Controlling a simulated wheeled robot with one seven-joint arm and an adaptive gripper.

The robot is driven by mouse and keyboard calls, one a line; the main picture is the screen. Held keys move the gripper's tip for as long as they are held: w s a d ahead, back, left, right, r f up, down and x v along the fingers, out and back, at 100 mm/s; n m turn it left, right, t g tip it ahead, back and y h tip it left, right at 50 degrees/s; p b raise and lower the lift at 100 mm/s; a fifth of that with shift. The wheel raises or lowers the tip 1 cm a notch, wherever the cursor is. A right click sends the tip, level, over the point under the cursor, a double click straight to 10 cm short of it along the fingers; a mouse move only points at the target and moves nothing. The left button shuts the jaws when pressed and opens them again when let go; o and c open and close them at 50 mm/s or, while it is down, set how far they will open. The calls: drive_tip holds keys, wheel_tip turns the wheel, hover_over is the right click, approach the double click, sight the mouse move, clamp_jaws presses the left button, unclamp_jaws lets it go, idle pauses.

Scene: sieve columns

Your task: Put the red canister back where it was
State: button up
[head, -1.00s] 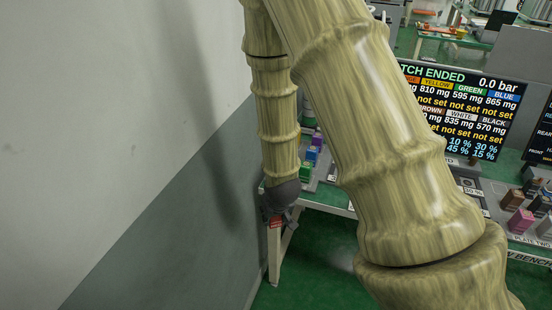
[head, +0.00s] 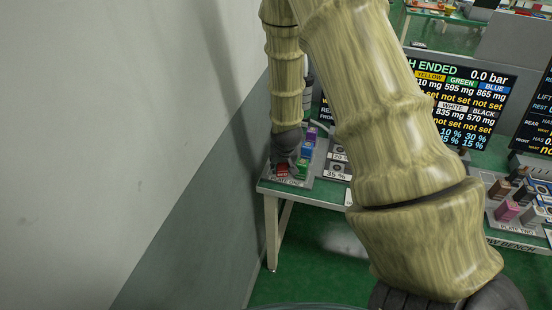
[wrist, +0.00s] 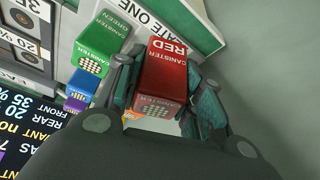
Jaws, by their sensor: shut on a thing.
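My gripper (wrist: 160,88) is shut on the red canister (wrist: 165,70), with one dark finger on each side of it. In the head view, the red canister (head: 282,171) shows just below my gripper (head: 284,158), at the near left corner of plate one (head: 294,183). In the wrist view, it is beside the green canister (wrist: 97,45) and close to the label edge of plate one (wrist: 150,14). I cannot tell whether its base touches the plate.
The blue canister (wrist: 82,86) and purple canister (wrist: 73,104) stand in line beyond the green one. A small orange thing (wrist: 130,115) shows partly behind the red canister. The wall (head: 150,120) is close on the left. Plate two (head: 515,228) stands at the right.

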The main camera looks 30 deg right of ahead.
drive_tip(key=w+p, duration=0.1)
drive_tip(key=w, duration=0.1)
drive_tip(key=w+d, duration=0.1)
drive_tip(key=w, duration=0.2)
drive_tip(key=shift+w+d+f+p, duration=0.15)
drive_tip(key=shift+f+p, duration=0.05)
drive_tip(key=shift+p, duration=0.15)
drive_tip(key=shift+f, duration=0.4)
drive_tip(key=shift+f+p, duration=0.8)
drive_tip(key=shift+f, duration=0.6)
drive_tip(key=shift+f, duration=0.15)
drive_tip(key=o, duration=1.2)
drive_tip(key=shift+b+v, duration=2.1)
drive_tip(key=shift+v, duration=4.05)
